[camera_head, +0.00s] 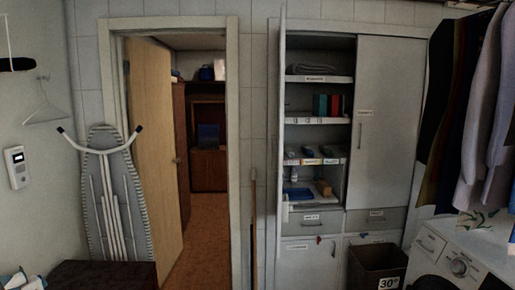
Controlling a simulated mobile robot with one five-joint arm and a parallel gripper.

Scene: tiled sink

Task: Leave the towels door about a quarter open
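A tall white cabinet stands right of the doorway. Its upper left door (283,120) is swung wide open and seen nearly edge-on. Its upper right door (385,130) is shut, with a small label and a vertical handle (361,135). Below are two shut drawers (312,222) and (376,220) with labels. A lower left door (305,264) looks shut and carries a label; a lower right door is partly hidden by a bin. The labels are too small to read, so I cannot tell which door is the towels door. My gripper is not in view.
A dark bin (377,268) marked 30° stands before the cabinet's lower right. A washing machine (445,255) and hanging clothes (480,110) are at right. A broom-like stick (253,225) leans left of the cabinet. An ironing board (115,200) stands by the open wooden door (155,140).

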